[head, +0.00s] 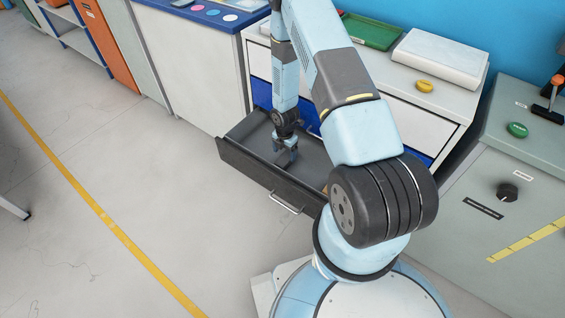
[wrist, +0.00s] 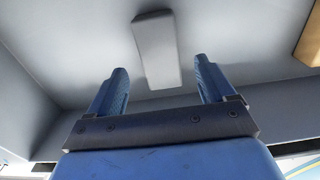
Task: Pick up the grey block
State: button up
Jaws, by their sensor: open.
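The grey block (wrist: 156,50) is a light, long piece lying on the floor of the open drawer (head: 240,155). In the wrist view it lies just ahead of and between the two blue fingers of my gripper (wrist: 161,72), with its near end close to the fingertip line. The fingers are apart and nothing is clamped between them. In the head view my gripper (head: 286,156) reaches down into the drawer. I cannot make out the block clearly there.
A tan object (wrist: 309,42) lies to the right in the drawer. The drawer's walls stand close around my gripper, and its front has a metal handle (head: 286,203). A white slab (head: 440,57), green tray (head: 370,31) and yellow disc (head: 425,86) rest on the counter above.

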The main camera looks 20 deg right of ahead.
aim_at(285, 158)
jog(key=shift+d+f, duration=0.15)
jog(key=shift+f, duration=2.55)
jog(key=c, duration=1.1)
jog(key=shift+r, duration=0.1)
